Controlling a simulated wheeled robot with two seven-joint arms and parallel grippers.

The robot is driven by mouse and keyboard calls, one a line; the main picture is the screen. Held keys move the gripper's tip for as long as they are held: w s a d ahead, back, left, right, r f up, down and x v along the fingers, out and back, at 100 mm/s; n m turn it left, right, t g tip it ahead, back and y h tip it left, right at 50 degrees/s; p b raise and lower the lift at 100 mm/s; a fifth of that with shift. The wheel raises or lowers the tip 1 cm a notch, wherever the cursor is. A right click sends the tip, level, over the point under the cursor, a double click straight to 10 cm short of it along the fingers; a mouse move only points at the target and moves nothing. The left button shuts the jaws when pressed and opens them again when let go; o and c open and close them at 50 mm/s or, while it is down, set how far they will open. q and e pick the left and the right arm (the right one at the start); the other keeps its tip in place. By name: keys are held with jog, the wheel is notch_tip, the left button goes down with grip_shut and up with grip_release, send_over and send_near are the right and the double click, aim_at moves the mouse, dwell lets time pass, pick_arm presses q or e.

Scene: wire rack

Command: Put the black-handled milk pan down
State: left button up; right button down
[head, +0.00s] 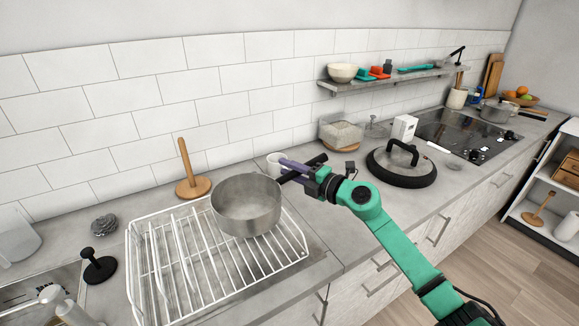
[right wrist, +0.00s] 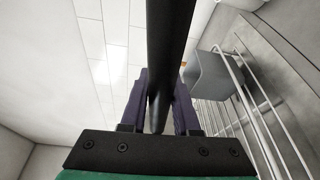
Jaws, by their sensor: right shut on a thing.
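The milk pan (head: 246,207) is a grey metal pot, upright and seemingly empty, over the right part of the white wire rack (head: 140,235). Whether its base touches the wires or hangs just above them I cannot tell. Its black handle (head: 311,162) points to the back right. My right gripper (head: 296,168) is shut on this handle, coming from the right. In the right wrist view the handle (right wrist: 170,45) runs between the purple fingers (right wrist: 160,105), with rack wires at the right. My left gripper is not in view.
A white mug (head: 275,164) stands close behind the pan and gripper. A wooden paper-towel stand (head: 193,185) is behind the rack. A black-rimmed lid (head: 401,165) lies on the counter at right. The rack's left part is empty.

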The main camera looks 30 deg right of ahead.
notch_tip(320, 180, down, 11)
jog(key=b, duration=0.7)
jog(key=shift+s+d+r+b, duration=0.1)
jog(key=shift+s+b, duration=0.05)
jog(key=shift+b, duration=0.2)
dwell(0.5)
dwell(0.5)
